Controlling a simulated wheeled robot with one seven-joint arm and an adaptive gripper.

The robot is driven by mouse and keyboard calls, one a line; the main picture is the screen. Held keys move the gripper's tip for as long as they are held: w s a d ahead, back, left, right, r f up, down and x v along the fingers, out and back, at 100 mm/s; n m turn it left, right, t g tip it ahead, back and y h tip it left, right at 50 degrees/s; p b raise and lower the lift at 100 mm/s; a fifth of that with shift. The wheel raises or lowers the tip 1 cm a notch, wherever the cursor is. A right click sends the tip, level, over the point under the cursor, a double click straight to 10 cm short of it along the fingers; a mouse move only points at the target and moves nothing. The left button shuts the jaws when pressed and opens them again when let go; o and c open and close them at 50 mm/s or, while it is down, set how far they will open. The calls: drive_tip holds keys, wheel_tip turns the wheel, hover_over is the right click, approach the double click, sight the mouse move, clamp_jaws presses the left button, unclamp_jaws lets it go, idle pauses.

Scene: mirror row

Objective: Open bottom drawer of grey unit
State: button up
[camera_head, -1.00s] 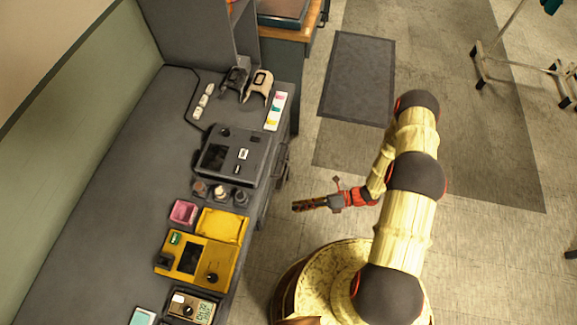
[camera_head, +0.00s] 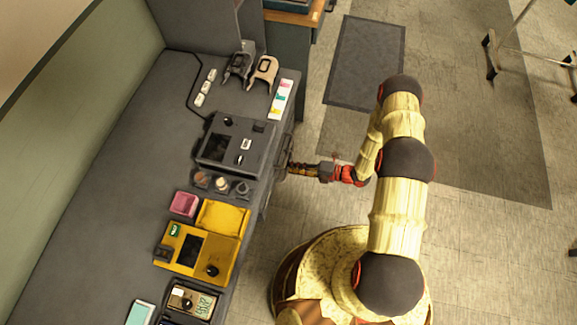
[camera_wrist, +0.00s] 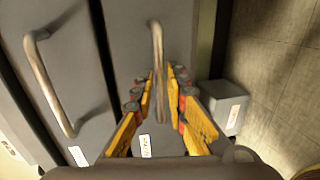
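The grey unit shows in the wrist view as two grey drawer fronts side by side, with the floor to the right. The bottom drawer (camera_wrist: 128,48) is the one nearer the floor, and its bar handle (camera_wrist: 157,40) runs between my fingers. The handle of the drawer above (camera_wrist: 50,85) is to the left, clear of my gripper. My gripper (camera_wrist: 162,76) has its yellow fingers apart, one on each side of the bottom handle, and a gap shows beside the bar. In the head view my gripper (camera_head: 290,168) is at the bench's front edge. The drawers look closed.
A small grey box (camera_wrist: 222,105) stands on the floor right of the bottom drawer. The grey bench top (camera_head: 110,160) carries a yellow device (camera_head: 203,250), a dark device (camera_head: 235,145) and small items. A dark mat (camera_head: 365,62) lies on open floor.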

drive_tip(key=shift+x, duration=0.9)
drive_tip(key=shift+c, duration=1.1)
clamp_jaws()
